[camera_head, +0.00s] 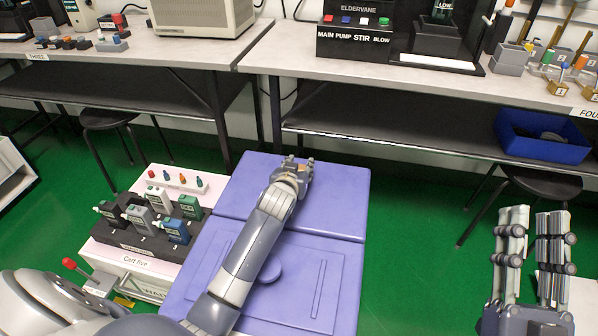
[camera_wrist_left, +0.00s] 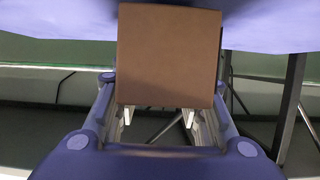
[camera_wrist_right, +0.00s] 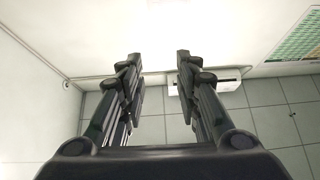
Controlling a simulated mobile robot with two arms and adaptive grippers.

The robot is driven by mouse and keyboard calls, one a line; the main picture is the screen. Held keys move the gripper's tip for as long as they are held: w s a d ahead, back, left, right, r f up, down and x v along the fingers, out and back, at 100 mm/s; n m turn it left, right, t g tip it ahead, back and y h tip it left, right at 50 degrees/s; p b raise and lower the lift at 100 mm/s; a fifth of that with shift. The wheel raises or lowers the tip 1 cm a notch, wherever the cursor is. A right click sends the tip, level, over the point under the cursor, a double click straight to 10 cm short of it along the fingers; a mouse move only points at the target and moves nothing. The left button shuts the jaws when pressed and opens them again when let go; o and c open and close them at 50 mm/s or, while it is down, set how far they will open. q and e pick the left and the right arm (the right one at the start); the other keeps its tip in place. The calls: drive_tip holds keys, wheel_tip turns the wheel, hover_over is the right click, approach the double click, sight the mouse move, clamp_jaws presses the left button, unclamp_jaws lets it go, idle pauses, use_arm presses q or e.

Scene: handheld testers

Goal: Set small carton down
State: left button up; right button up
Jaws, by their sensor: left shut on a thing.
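The small carton (camera_wrist_left: 168,58) is a plain brown box, seen large in the left wrist view. My left gripper (camera_wrist_left: 158,118) is shut on it, with a finger at each side of its lower part. In the head view my left gripper (camera_head: 299,160) is over the far part of the purple surface (camera_head: 335,190). There only a small bit of the carton shows between the fingers. I cannot tell whether the carton touches the surface. My right gripper (camera_head: 532,225) is open and empty at the right, fingers pointing up; it also shows in the right wrist view (camera_wrist_right: 155,62).
A white cart (camera_head: 138,262) with several handheld testers in a black rack (camera_head: 150,238) stands left of the purple surface. Grey benches (camera_head: 340,60) with equipment run along the back. A blue bin (camera_head: 540,145) sits on the lower right shelf. Black stools (camera_head: 543,183) stand below.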

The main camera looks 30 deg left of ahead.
use_arm(q)
drive_tip(key=shift+f, duration=0.25)
drive_tip(key=shift+f, duration=0.15)
drive_tip(key=o, duration=1.2)
